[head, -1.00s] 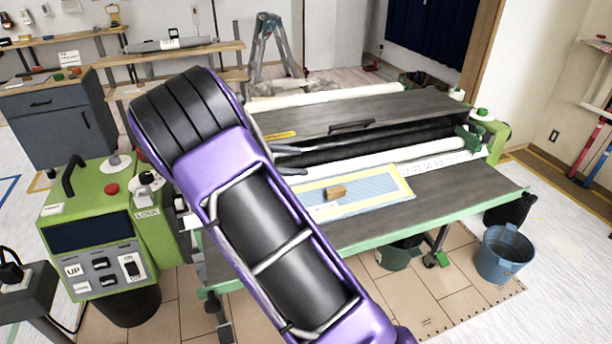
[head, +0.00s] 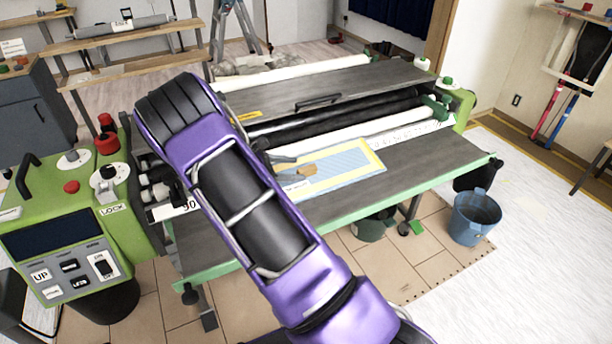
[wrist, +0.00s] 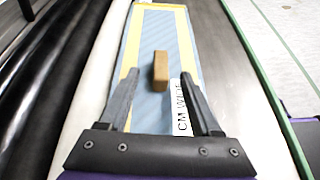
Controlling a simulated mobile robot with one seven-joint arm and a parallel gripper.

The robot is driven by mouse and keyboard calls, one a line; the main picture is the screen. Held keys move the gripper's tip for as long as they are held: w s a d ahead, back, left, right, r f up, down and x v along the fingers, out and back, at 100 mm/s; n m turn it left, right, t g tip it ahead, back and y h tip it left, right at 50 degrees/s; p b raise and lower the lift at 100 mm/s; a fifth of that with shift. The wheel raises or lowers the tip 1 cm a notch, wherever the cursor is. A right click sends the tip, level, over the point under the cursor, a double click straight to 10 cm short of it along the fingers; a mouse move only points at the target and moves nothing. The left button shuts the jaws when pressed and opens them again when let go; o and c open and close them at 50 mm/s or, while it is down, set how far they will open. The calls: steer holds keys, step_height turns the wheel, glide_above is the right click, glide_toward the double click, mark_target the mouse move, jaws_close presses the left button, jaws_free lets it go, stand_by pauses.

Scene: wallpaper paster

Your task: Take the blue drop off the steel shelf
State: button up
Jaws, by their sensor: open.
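A blue striped sheet with a yellow border (head: 340,168) lies flat on the dark front table of the machine. I cannot tell whether it is the blue drop. A small brown block (head: 308,169) rests on it. In the wrist view the sheet (wrist: 180,42) runs away from me, with the block (wrist: 160,72) ahead between the finger lines. My gripper (wrist: 160,78) is open and empty above the sheet. In the head view my purple arm partly hides my gripper and the sheet's left end. I cannot make out a steel shelf for certain.
A green control panel (head: 65,240) stands close at the left. Black and white rollers (head: 335,122) lie behind the table. A blue bucket (head: 475,218) stands on the floor at the right. A wall rack (head: 585,45) is at the far right. The table's right part is bare.

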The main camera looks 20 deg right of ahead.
mark_target(307, 168)
steer(key=x, duration=0.5)
steer(key=shift+s+d+r, duration=0.1)
steer(key=shift+s+d, duration=0.05)
steer(key=shift+d, duration=0.15)
jaws_close()
